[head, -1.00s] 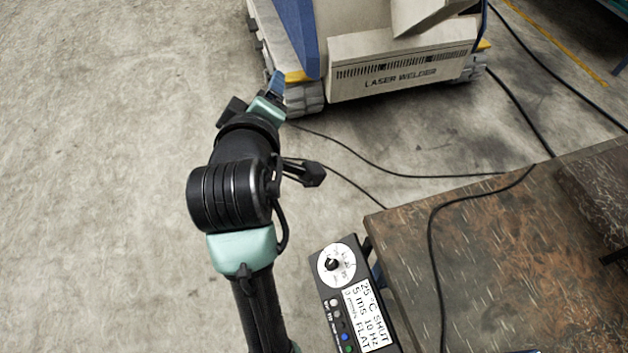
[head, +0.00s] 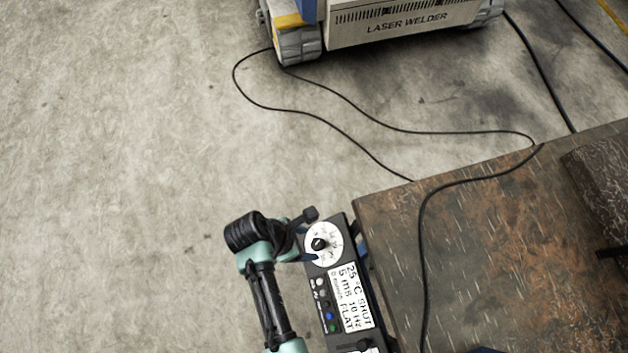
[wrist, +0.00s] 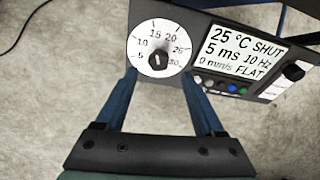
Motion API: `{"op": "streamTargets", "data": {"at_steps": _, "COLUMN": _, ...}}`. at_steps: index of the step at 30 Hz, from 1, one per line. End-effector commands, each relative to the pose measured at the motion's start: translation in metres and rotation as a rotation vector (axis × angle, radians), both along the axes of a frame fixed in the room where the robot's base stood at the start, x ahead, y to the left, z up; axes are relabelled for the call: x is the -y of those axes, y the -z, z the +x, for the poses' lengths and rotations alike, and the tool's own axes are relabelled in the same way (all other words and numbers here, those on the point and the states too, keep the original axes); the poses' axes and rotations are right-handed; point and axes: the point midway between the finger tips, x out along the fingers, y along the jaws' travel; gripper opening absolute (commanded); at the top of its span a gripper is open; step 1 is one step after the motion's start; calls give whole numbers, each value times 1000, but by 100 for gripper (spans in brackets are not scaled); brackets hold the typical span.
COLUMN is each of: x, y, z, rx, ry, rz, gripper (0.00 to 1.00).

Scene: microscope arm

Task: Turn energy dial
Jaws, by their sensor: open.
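The energy dial is a small black knob (head: 319,243) on a round white scale (head: 329,251) at the far end of a black control panel (head: 357,334). In the wrist view the knob (wrist: 157,62) sits in the scale, whose numbers run from 5 to 30. I cannot tell whether anything touches.
The panel's screen (wrist: 241,52) reads 25 °C, SHUT, 5 ms, 10 Hz, FLAT. Coloured buttons (wrist: 232,88) and another black knob (wrist: 293,72) are on the panel. A worn table (head: 480,250) stands to the right. A laser welder (head: 400,25) and loose cables (head: 400,131) are beyond.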

Motion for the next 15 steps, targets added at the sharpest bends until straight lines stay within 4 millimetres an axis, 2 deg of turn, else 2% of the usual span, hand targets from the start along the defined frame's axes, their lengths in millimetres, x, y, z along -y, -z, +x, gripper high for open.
{"op": "streamTargets", "data": {"at_steps": 1, "x": 5, "y": 11, "z": 1, "rx": -3, "ry": 3, "rz": -1, "gripper": 70}}
{"op": "streamTargets", "data": {"at_steps": 6, "x": 14, "y": 34, "z": 4, "rx": 2, "ry": 1, "rz": 1, "gripper": 70}}
{"op": "streamTargets", "data": {"at_steps": 15, "x": 19, "y": 47, "z": 6, "rx": 3, "ry": 1, "rz": 1, "gripper": 70}}
